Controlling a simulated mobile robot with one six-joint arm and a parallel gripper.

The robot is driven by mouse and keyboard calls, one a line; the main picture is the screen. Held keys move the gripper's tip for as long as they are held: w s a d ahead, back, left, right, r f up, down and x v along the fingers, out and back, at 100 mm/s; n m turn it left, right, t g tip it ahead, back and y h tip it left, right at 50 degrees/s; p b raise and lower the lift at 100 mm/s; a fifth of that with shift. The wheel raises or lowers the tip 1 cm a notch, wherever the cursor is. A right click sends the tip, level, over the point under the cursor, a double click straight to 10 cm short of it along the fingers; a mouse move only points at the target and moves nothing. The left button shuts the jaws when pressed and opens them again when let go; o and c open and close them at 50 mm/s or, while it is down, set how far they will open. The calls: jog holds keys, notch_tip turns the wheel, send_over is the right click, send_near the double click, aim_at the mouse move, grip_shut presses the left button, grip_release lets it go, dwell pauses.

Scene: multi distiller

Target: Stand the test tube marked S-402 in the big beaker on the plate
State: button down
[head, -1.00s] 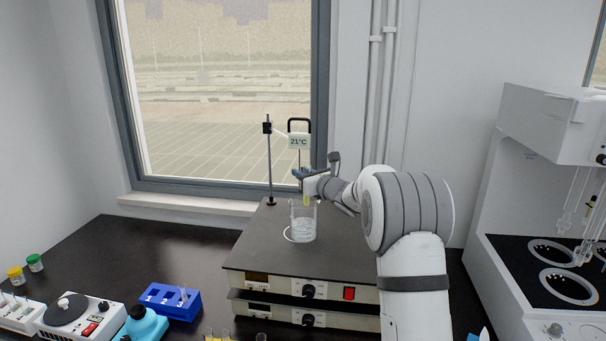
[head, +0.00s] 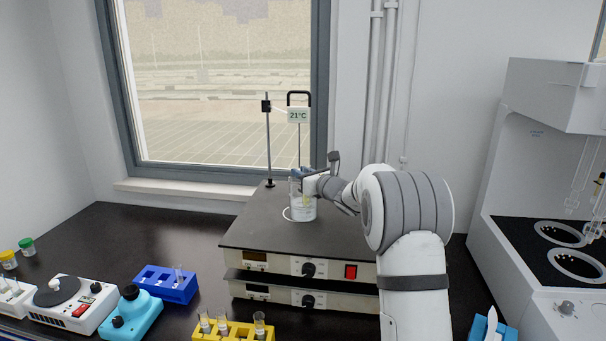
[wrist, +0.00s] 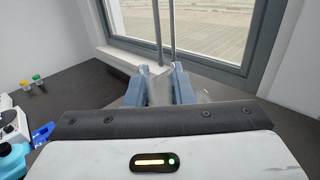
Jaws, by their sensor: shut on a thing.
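The big beaker (head: 300,212) is clear glass and stands upright on the dark top plate (head: 255,232) of the hotplate. My gripper (head: 303,174) is at the beaker's rim, shut on a test tube (head: 308,200) with yellowish contents. The tube's lower part shows inside the beaker's outline. I cannot tell whether it touches the bottom. In the wrist view the blue-grey fingers (wrist: 159,82) close on the pale tube top (wrist: 160,92). No marking is readable on the tube.
A stand rod (head: 268,140) and a 21°C display (head: 298,116) rise behind the beaker. A blue rack (head: 165,285) and a yellow rack (head: 235,332) with several tubes are at front left. A white distiller (head: 545,185) stands right. The bench at left is partly clear.

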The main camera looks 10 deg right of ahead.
jog(key=shift+f, duration=0.15)
jog(key=c, duration=1.2)
grip_release()
jog(key=shift+o, duration=0.2)
jog(key=shift+r+p, duration=1.3)
jog(key=shift+r, duration=1.2)
jog(key=shift+s+d+f, duration=0.1)
jog(key=shift+s+d, duration=0.1)
jog(key=shift+s, duration=0.1)
jog(key=b+v, duration=0.2)
jog(key=v, duration=0.5)
